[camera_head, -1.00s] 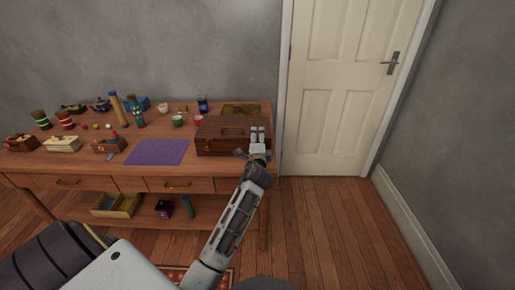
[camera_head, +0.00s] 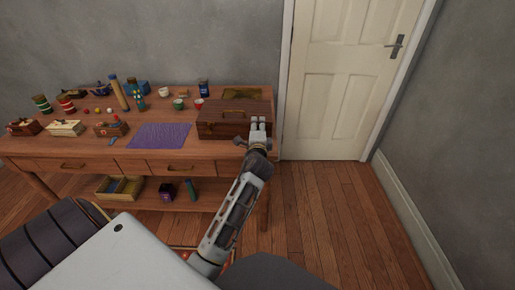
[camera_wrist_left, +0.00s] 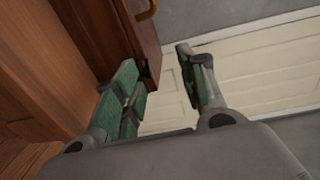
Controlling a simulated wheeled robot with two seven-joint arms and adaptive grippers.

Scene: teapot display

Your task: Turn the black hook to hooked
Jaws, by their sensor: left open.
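The dark brown wooden box (camera_head: 222,123) with a handle on its lid stands at the right end of the table. My left gripper (camera_head: 258,122) is open at the front right of this box. In the left wrist view the fingers (camera_wrist_left: 158,62) are spread, with the reddish-brown box side (camera_wrist_left: 108,38) beside and beyond the left finger. A brass-coloured handle piece shows at the top of that view. I cannot make out the black hook clearly; a small dark spot sits at the box edge near the left finger. My right gripper is not in view.
The wooden table (camera_head: 75,148) holds a purple mat (camera_head: 160,135), cups, small boxes and several bottles left of the box. A shelf below holds an open tray (camera_head: 120,188). A cream door (camera_head: 335,75) is behind on the right. The floor right of the table is clear.

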